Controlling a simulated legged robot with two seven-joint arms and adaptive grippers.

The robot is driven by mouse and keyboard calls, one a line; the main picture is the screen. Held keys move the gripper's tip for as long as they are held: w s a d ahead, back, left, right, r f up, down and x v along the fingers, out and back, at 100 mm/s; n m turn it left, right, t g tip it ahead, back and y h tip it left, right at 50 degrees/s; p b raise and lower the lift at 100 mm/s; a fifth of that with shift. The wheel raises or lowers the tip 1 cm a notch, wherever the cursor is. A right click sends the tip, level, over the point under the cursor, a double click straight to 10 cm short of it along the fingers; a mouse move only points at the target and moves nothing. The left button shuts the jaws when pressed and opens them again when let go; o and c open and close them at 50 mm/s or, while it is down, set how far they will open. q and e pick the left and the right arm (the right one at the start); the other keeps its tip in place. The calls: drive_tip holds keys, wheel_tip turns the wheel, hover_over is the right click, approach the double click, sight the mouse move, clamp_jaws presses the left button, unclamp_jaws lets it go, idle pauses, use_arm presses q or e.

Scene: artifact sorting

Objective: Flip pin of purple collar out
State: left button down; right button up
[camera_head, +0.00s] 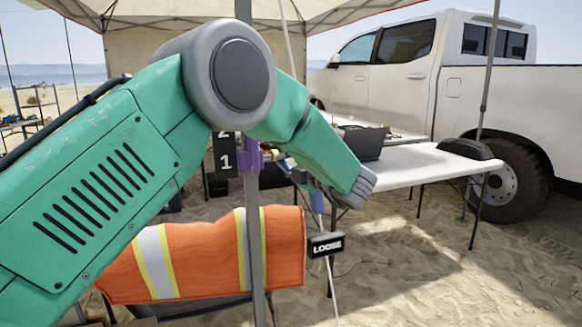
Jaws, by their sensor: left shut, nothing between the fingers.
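The purple collar (251,157) sits around a grey vertical pole (254,215) in the middle of the view. Its pin is too small to make out. My left arm comes in from the left, bends above the collar and reaches down to the right. My left gripper (277,159) is small and partly hidden behind my forearm. It is just right of the collar, shut and empty. I cannot tell whether its fingertips touch the collar. My right gripper is not in view.
An orange vest with reflective bands (200,255) hangs behind the pole. A "LOOSE" sign (326,245) is by a thin slanted line. A black tag marked 2 and 1 (225,160) is left of the collar. A white table (425,163) and a truck (405,75) stand right.

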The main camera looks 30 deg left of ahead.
sight(273, 159)
use_arm(q)
drive_tip(key=shift+f+x, duration=0.1)
drive_tip(key=shift+x, duration=1.05)
drive_tip(key=shift+f+x, duration=0.15)
drive_tip(key=shift+x, duration=1.05)
drive_tip(key=shift+w+d, duration=0.45)
